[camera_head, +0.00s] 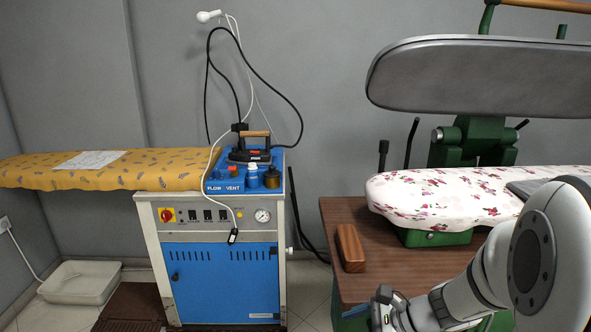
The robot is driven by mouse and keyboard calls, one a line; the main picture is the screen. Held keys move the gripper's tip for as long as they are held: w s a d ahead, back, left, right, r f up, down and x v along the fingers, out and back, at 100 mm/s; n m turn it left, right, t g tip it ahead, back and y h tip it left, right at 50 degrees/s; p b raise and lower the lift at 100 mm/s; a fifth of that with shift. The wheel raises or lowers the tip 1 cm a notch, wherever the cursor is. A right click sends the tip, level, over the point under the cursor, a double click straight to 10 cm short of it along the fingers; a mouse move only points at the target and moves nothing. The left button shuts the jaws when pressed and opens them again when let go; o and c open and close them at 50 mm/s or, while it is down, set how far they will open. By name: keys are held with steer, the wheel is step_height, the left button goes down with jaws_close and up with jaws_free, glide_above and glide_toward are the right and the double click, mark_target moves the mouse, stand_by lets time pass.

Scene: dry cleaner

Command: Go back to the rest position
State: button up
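My arm comes in from the right edge, with its large white and grey joint in front of the press. My gripper (382,298) is low in the picture, at the near edge of the brown wooden table (335,222). Only a small dark and grey part of it shows. Its fingers are not clear, so I cannot tell whether it is open or shut, or whether it holds anything.
A wooden block (350,248) lies on the table, close beyond my gripper. A floral press board (450,195) sits under a grey press head (480,75). A blue steam station (222,275) with an iron (250,154) stands left. A white tray (80,283) is on the floor.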

steer(key=s+d+r+n+h+p, duration=0.1)
steer(key=s+r+n+h+p, duration=0.3)
steer(key=r+n, duration=0.4)
steer(key=s+d+r+n+h+p, duration=0.2)
steer(key=s+r+n+h+p, duration=0.3)
steer(key=r+n, duration=0.4)
steer(key=shift+s+d+r+n+g, duration=0.2)
steer(key=shift+n+g, duration=0.1)
steer(key=shift+n, duration=0.4)
stand_by(4.8)
